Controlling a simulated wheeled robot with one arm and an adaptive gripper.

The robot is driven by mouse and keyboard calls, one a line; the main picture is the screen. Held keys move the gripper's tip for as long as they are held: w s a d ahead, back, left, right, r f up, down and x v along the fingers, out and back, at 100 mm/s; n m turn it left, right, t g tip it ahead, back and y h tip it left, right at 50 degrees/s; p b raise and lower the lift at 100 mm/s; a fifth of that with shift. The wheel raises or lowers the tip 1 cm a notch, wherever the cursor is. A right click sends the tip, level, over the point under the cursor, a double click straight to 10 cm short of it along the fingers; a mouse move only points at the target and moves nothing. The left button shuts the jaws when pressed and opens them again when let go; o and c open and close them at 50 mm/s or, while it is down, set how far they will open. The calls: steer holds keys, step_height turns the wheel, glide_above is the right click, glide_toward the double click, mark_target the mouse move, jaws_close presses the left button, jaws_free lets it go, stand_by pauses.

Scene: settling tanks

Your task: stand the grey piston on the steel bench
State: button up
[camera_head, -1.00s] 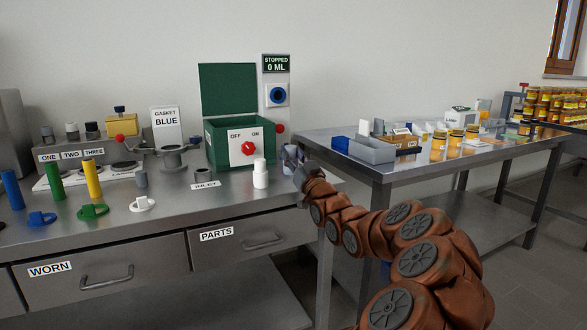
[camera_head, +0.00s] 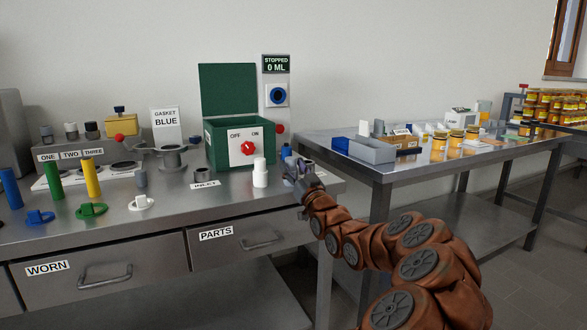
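The steel bench (camera_head: 225,208) fills the left and middle of the view. Another small grey piece (camera_head: 47,133) sits on the rack at the back left, beside a grey-and-white one and a black one; I cannot tell for sure which is the piston. My gripper (camera_head: 296,172) is over the bench's right end, right of a white bottle (camera_head: 260,173). Its fingers are small and partly hidden, so I cannot tell whether it is open or holds anything.
Blue (camera_head: 11,188), green (camera_head: 54,180) and yellow (camera_head: 92,178) tubes stand at the left. A dark ring (camera_head: 205,177) is by the INLET label. A green open box (camera_head: 212,145) and a flanged metal fitting (camera_head: 172,158) stand behind. A second table (camera_head: 400,178) is at the right.

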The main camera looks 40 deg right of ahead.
steer(key=shift+o, duration=0.4)
steer(key=shift+r, duration=0.2)
steer(key=v, duration=1.2)
steer(key=shift+p, duration=0.35)
steer(key=shift+a, duration=0.1)
